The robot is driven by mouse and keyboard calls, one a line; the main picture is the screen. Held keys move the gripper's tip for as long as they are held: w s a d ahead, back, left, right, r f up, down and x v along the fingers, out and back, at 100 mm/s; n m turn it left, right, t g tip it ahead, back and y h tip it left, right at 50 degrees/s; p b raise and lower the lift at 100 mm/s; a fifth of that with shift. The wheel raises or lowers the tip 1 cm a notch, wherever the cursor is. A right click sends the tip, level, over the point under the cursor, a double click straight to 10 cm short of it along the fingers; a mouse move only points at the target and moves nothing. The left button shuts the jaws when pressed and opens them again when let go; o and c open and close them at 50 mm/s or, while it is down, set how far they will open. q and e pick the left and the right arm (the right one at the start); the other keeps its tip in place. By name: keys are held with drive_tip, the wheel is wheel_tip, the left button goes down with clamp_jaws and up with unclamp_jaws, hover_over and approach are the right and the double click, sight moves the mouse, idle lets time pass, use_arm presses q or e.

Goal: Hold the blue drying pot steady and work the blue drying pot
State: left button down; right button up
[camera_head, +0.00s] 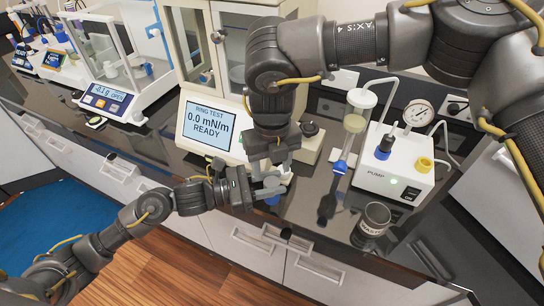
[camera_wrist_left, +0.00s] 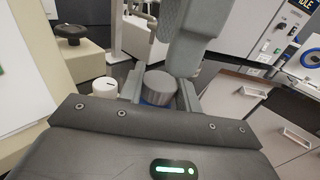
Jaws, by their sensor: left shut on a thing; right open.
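The blue drying pot (camera_head: 272,200) is mostly hidden in the head view, where a bit of blue shows under my left gripper (camera_head: 268,187). In the left wrist view the pot (camera_wrist_left: 158,88) has a grey, ribbed round top and a blue band below it. My left gripper (camera_wrist_left: 158,92) is shut on the pot, with one finger on each side. My right gripper (camera_head: 279,160) points down from above, close over the pot. It is open; its body also shows in the left wrist view (camera_wrist_left: 195,38), and I cannot tell whether it touches the top.
A small white cap-like piece (camera_wrist_left: 105,87) stands beside the pot. Behind is the ring-test instrument (camera_head: 208,125). To the right are a white pump (camera_head: 394,172), a glass column (camera_head: 353,122) and a waste beaker (camera_head: 373,222). The bench's front edge runs close by.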

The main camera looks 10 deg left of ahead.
sight(272, 182)
drive_tip(key=shift+f, duration=2.25)
drive_tip(key=c, duration=0.9)
drive_tip(key=o, duration=1)
drive_tip(key=shift+r, duration=2.3)
drive_tip(key=shift+s+d, duration=0.1)
